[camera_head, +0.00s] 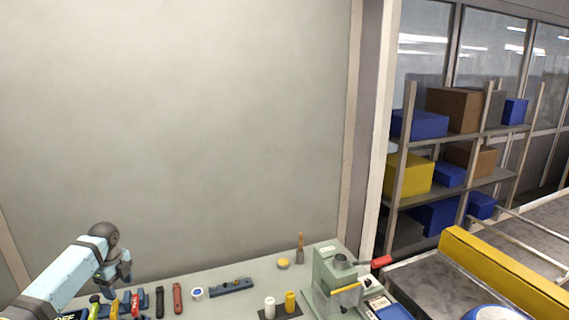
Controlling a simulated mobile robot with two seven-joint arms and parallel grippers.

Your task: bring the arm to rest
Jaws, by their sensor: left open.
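My left arm comes in from the lower left. My left gripper (122,282) points down over the left end of the workbench (225,305). It is small in the view, with its jaws open, and I see nothing held between them. Several hand tools lie on the bench just below and beside it, including a red-handled tool (177,298) and a dark one (160,302). I cannot tell how far the gripper is above them. My right gripper is out of view.
A green machine with a red handle (381,262) stands on the bench's right part. A conveyor with a yellow rail (500,272) and shelves of boxes (418,124) are at right.

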